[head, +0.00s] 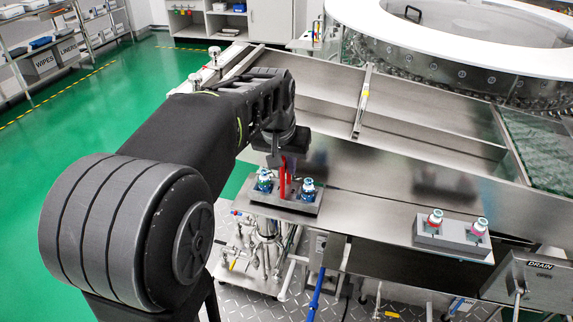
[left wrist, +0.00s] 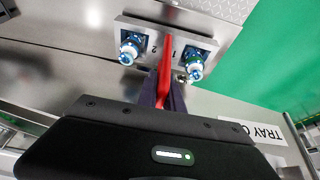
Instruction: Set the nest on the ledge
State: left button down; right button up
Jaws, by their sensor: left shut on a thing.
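The nest is a grey metal block (head: 285,206) holding two vials with blue-and-white tops, one at each end, with a red upright handle (head: 283,178) between them. It also shows in the left wrist view (left wrist: 170,28), with a "2" marked on it. My left gripper (head: 284,160) is above the nest, shut on the red handle. The nest is at the left end of the steel ledge (head: 375,215); I cannot tell whether it touches it. In the left wrist view the gripper's fingers (left wrist: 166,92) close around the handle. My right gripper is not in view.
A drain box (head: 540,278) stands at the lower right. A large round washer (head: 465,45) stands behind. The ledge between the two blocks is clear.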

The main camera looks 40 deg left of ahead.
pick_arm(q)
jog(key=shift+f, duration=0.25)
jog(key=shift+f, duration=0.2)
jog(key=c, duration=1.5)
grip_release()
jog(key=shift+r, duration=0.1)
jog(key=shift+r, duration=0.15)
jog(key=b+v, duration=0.1)
jog(key=v, duration=1)
jog(key=shift+s+r, duration=0.25)
jog(key=shift+r, duration=0.1)
jog(key=shift+d, duration=0.1)
